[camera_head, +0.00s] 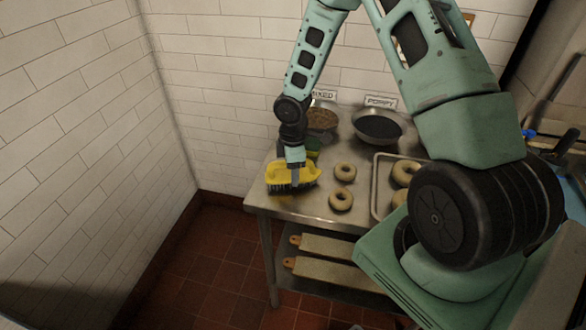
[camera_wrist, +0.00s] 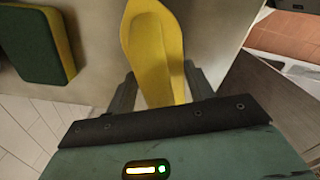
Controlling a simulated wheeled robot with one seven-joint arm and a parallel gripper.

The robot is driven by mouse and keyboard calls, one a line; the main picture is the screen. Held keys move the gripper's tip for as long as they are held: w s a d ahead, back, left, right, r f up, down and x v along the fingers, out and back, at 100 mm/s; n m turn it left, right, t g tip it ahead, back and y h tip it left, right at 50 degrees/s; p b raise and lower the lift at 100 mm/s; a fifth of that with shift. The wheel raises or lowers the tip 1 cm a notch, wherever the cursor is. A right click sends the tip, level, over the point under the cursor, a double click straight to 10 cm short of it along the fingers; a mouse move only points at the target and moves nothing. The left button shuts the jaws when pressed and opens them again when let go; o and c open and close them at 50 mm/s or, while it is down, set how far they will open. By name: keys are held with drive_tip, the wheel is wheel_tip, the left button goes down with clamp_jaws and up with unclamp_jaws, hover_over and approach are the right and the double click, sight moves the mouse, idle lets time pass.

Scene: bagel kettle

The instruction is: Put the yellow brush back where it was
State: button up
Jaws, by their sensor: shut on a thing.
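The yellow brush (camera_head: 292,176) with dark bristles is at the left end of the steel table (camera_head: 318,208) in the head view, bristles facing down. My gripper (camera_head: 294,178) reaches down onto it from above. In the wrist view the yellow brush body (camera_wrist: 155,50) passes between the two dark fingers of my gripper (camera_wrist: 160,88), which is shut on it. Whether the bristles touch the table top I cannot tell.
A green and yellow sponge (camera_wrist: 38,45) lies close to the brush. Two bagels (camera_head: 343,172) are just right of it, and a tray (camera_head: 377,190) with more bagels is further right. Two bowls (camera_head: 379,126) with signs stand behind. The table's front and left edges are close.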

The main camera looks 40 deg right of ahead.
drive_tip(key=o, duration=1.1)
drive_tip(key=shift+f, duration=0.1)
wheel_tip(320, 180, up, 12)
drive_tip(key=shift+r+b, duration=0.1)
drive_tip(key=shift+b, duration=0.2)
drive_tip(key=s+a+r+m, duration=0.1)
drive_tip(key=s+a+r, duration=0.2)
drive_tip(key=s+a, duration=0.5)
drive_tip(key=s+a+r+m, duration=0.2)
drive_tip(key=s+a+r, duration=0.2)
drive_tip(key=s+a, duration=0.4)
drive_tip(key=s+a+r+m, duration=0.1)
drive_tip(key=s+a+r, duration=0.2)
drive_tip(key=s+a, duration=0.5)
drive_tip(key=shift+s+r+y, duration=0.25)
drive_tip(key=shift+r+y, duration=0.05)
drive_tip(key=shift+r, duration=0.05)
